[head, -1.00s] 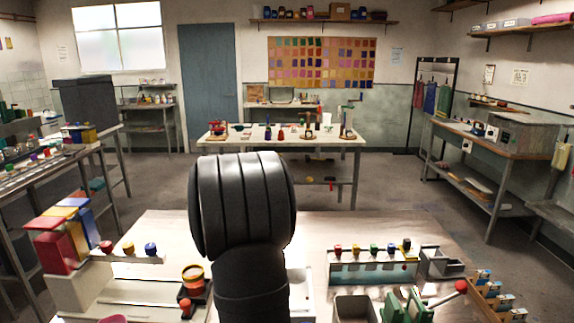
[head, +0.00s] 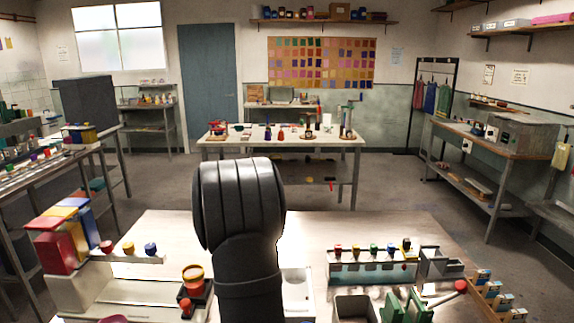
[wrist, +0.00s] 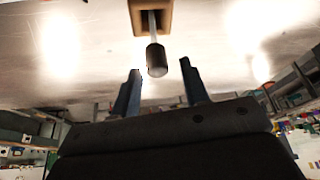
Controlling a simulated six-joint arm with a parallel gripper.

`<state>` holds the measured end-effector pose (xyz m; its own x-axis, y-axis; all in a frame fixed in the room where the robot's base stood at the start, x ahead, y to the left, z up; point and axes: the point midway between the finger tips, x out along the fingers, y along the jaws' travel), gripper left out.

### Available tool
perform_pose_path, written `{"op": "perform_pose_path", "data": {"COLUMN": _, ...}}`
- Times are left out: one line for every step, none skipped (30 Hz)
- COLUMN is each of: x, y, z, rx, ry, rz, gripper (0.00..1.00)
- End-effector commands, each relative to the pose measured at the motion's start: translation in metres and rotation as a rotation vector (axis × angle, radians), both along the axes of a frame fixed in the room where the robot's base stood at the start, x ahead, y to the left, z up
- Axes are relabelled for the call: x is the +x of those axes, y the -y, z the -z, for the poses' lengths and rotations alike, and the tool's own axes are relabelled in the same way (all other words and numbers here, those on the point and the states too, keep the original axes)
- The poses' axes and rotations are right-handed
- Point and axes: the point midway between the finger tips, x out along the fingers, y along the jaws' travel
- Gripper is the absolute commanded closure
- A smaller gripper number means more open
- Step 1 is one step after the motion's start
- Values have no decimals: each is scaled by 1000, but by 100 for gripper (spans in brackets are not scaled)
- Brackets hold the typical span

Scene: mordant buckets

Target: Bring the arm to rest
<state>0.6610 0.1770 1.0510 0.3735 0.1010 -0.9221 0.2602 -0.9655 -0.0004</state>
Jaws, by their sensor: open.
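My gripper (wrist: 162,84) shows in the wrist view with its two dark fingers apart and nothing between them. Just beyond the fingertips is a dark cylindrical knob (wrist: 156,60) on a pale rod, which comes out of a wood-coloured square piece (wrist: 150,18). The knob looks clear of both fingers. In the head view my black arm (head: 240,215) stands over the middle of the near table (head: 400,225), and it hides my gripper there.
On the right are a rack with coloured knobs (head: 370,268), a grey box (head: 354,307) and a red-tipped lever (head: 460,286). The table's back right is clear.

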Motion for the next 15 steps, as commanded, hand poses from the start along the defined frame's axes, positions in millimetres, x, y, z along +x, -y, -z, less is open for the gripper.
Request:
{"op": "perform_pose_path", "data": {"x": 0, "y": 0, "z": -10, "rx": 0, "ry": 1, "rz": 0, "gripper": 59}}
{"op": "perform_pose_path", "data": {"x": 0, "y": 0, "z": -16, "rx": 0, "ry": 1, "rz": 0, "gripper": 59}}
{"op": "perform_pose_path", "data": {"x": 0, "y": 0, "z": -24, "rx": 0, "ry": 1, "rz": 0, "gripper": 59}}
{"op": "perform_pose_path", "data": {"x": 0, "y": 0, "z": -31, "rx": 1, "ry": 2, "rz": 0, "gripper": 59}}
{"op": "perform_pose_path", "data": {"x": 0, "y": 0, "z": -36, "rx": 0, "ry": 1, "rz": 0, "gripper": 59}}
{"op": "perform_pose_path", "data": {"x": 0, "y": 0, "z": -44, "rx": 0, "ry": 1, "rz": 0, "gripper": 59}}
{"op": "perform_pose_path", "data": {"x": 0, "y": 0, "z": -50, "rx": 0, "ry": 0, "rz": 0, "gripper": 59}}
{"op": "perform_pose_path", "data": {"x": -7, "y": -6, "z": -50, "rx": -1, "ry": -3, "rz": -22, "gripper": 59}}
{"op": "perform_pose_path", "data": {"x": -13, "y": -12, "z": -53, "rx": -1, "ry": -3, "rz": -44, "gripper": 59}}
{"op": "perform_pose_path", "data": {"x": -17, "y": -17, "z": -55, "rx": 0, "ry": -4, "rz": -60, "gripper": 59}}
{"op": "perform_pose_path", "data": {"x": -21, "y": -21, "z": -57, "rx": 0, "ry": -4, "rz": -75, "gripper": 59}}
{"op": "perform_pose_path", "data": {"x": -26, "y": -25, "z": -60, "rx": -1, "ry": -3, "rz": -95, "gripper": 59}}
{"op": "perform_pose_path", "data": {"x": -31, "y": -29, "z": -62, "rx": -1, "ry": -4, "rz": -111, "gripper": 59}}
{"op": "perform_pose_path", "data": {"x": -35, "y": -33, "z": -64, "rx": -2, "ry": -5, "rz": -128, "gripper": 59}}
{"op": "perform_pose_path", "data": {"x": -41, "y": -38, "z": -66, "rx": -2, "ry": -6, "rz": -148, "gripper": 59}}
